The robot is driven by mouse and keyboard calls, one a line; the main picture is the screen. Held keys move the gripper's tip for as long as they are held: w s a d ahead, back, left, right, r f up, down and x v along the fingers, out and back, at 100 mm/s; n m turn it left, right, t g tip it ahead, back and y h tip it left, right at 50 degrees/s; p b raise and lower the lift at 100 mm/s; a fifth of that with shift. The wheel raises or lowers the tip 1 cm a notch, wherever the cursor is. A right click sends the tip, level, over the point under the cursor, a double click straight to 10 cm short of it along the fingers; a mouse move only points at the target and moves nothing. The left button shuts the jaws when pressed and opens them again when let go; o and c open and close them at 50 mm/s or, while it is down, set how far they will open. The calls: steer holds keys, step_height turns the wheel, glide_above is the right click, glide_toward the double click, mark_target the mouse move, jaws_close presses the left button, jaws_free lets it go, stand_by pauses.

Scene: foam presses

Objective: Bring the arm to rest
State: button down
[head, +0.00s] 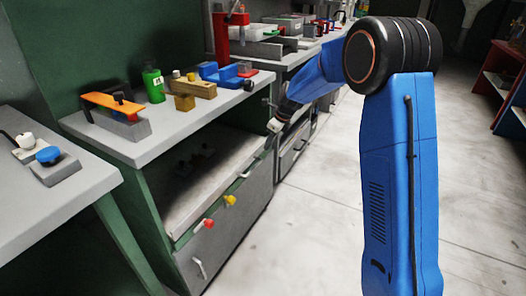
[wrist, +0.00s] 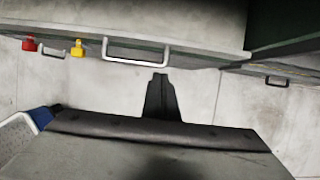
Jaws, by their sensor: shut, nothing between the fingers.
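My blue arm stands at the right of the head view, its elbow raised and its forearm slanting left and down toward the bench front. My gripper (head: 274,126) is small there, near the right front edge of the workbench, over the aisle side. In the wrist view my gripper (wrist: 160,78) shows as a dark, narrow shape with its fingers together and nothing held. Pale floor lies behind it. The fingertips show no contact in the wrist view; fine detail is too small to tell in the head view.
The workbench (head: 150,150) holds a green bottle (head: 153,84), an orange-topped fixture (head: 112,104) and blocks. Below are a red knob (head: 208,223), a yellow knob (head: 229,200) and a handle (wrist: 135,50). Open floor (head: 310,235) lies right of the bench. A red-and-blue shelf (head: 500,86) stands far right.

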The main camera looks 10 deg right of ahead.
steer(key=s+d+r+n, duration=0.3)
steer(key=s+r+n, duration=0.15)
steer(key=s, duration=0.35)
steer(key=s+d+r+n+t+h, duration=0.1)
steer(key=s+d+r+n, duration=0.2)
steer(key=s+r, duration=0.4)
steer(key=s+d+r+n, duration=0.3)
steer(key=s+r+n, duration=0.15)
steer(key=s, duration=0.55)
steer(key=s+d+f+n+h, duration=0.1)
steer(key=s+n, duration=0.3)
steer(key=s, duration=0.5)
steer(key=s+d+f+n, duration=0.1)
steer(key=s+d+n, duration=0.2)
steer(key=s, duration=0.6)
steer(key=s+d+f+n+t+h, duration=0.1)
steer(key=s+d+n, duration=0.2)
steer(key=s+n, duration=0.3)
steer(key=s, duration=0.3)
steer(key=shift+s+h, duration=0.25)
steer(key=shift+h, duration=0.05)
steer(key=c, duration=2.5)
jaws_free()
